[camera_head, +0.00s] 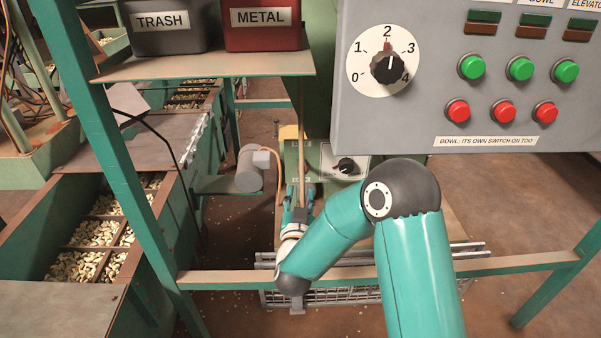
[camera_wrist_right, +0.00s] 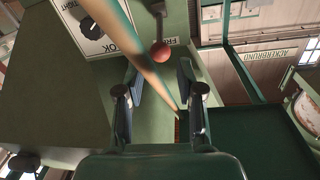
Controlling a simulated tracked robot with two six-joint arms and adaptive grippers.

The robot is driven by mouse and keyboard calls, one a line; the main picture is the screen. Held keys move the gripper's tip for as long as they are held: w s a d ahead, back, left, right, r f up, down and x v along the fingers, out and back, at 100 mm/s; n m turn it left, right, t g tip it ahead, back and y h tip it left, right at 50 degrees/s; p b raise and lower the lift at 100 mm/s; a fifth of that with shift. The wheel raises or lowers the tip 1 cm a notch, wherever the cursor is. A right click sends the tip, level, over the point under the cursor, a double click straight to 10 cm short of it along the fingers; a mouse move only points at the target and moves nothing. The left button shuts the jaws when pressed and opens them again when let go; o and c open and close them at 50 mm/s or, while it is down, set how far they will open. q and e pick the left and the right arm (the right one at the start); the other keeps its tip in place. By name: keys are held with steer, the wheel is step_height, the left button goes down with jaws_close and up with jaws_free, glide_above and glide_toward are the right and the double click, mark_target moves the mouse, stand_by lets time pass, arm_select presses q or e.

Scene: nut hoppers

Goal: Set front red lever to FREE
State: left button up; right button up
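The red ball knob of the front lever (camera_wrist_right: 160,51) shows in the right wrist view, at the end of a short grey arm. My left gripper is not in view.
A thin tan rod (camera_wrist_right: 135,45) crosses the wrist view before the panel; it stands upright beside my gripper in the head view (camera_head: 302,120). A dial box (camera_head: 345,165) is at right. A control panel (camera_head: 460,110), shelf (camera_head: 210,66) and green frame rail (camera_head: 225,278) surround the arm.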

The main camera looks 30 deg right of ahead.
mark_target(301, 170)
steer(key=b+x, duration=0.1)
steer(key=x, duration=1)
steer(key=shift+w, duration=0.15)
steer(key=shift+c, duration=0.3)
jaws_close()
steer(key=shift+f, duration=0.1)
